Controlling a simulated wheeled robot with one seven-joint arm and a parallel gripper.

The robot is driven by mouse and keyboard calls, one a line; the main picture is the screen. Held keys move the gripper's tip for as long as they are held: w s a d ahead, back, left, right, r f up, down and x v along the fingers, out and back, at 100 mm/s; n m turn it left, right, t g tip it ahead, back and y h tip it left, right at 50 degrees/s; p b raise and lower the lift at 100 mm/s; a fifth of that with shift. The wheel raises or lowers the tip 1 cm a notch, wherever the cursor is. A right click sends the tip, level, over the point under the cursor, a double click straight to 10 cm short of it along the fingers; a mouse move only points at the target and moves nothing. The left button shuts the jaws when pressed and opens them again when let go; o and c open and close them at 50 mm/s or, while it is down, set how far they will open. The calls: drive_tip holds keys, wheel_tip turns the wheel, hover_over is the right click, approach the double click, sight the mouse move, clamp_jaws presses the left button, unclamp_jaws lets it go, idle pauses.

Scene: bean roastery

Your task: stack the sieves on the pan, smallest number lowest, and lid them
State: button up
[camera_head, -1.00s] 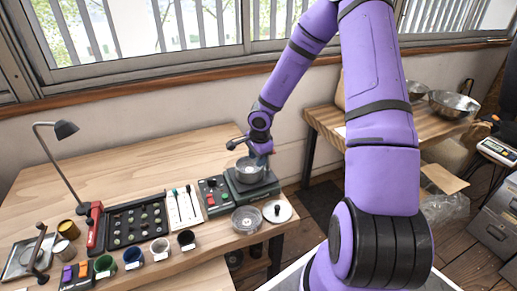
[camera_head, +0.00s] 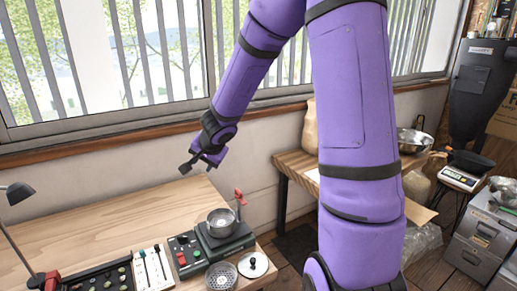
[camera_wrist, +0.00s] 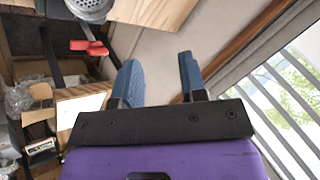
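A round metal pan (camera_head: 222,222) sits on the dark green shaker base (camera_head: 226,238); I cannot tell whether a sieve is nested in it. A perforated sieve (camera_head: 221,276) lies on the bench in front of the base. The pale round lid (camera_head: 253,265), with a black knob, lies to the sieve's right. My gripper (camera_head: 212,162) is raised above and behind the pan, apart from it. In the wrist view its two blue fingers (camera_wrist: 160,80) are spread with nothing between them. Part of a metal vessel (camera_wrist: 90,8) shows at that view's top edge. No sieve numbers are readable.
A red clamp handle (camera_head: 240,196) stands up behind the pan. A control box (camera_head: 186,252) adjoins the base on the left, beside a white tool tray (camera_head: 153,267). The back of the bench is clear; the window wall is close behind my gripper.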

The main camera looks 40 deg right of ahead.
drive_tip(key=s+a+r+n+y, duration=0.3)
drive_tip(key=s+a+r+n, duration=0.6)
drive_tip(key=s+r, duration=0.4)
drive_tip(key=s+d+r+n+g+h, duration=0.1)
drive_tip(key=s+r, duration=0.1)
drive_tip(key=s, duration=0.7)
drive_tip(key=s+d+r+n+g+h, duration=0.1)
drive_tip(key=s+d+r, duration=0.1)
drive_tip(key=s, duration=0.7)
drive_tip(key=shift+s+r+n+h, duration=0.2)
drive_tip(key=shift+r+n+h, duration=0.05)
drive_tip(key=shift+n+h, duration=0.15)
drive_tip(key=shift+d, duration=0.1)
idle(0.9)
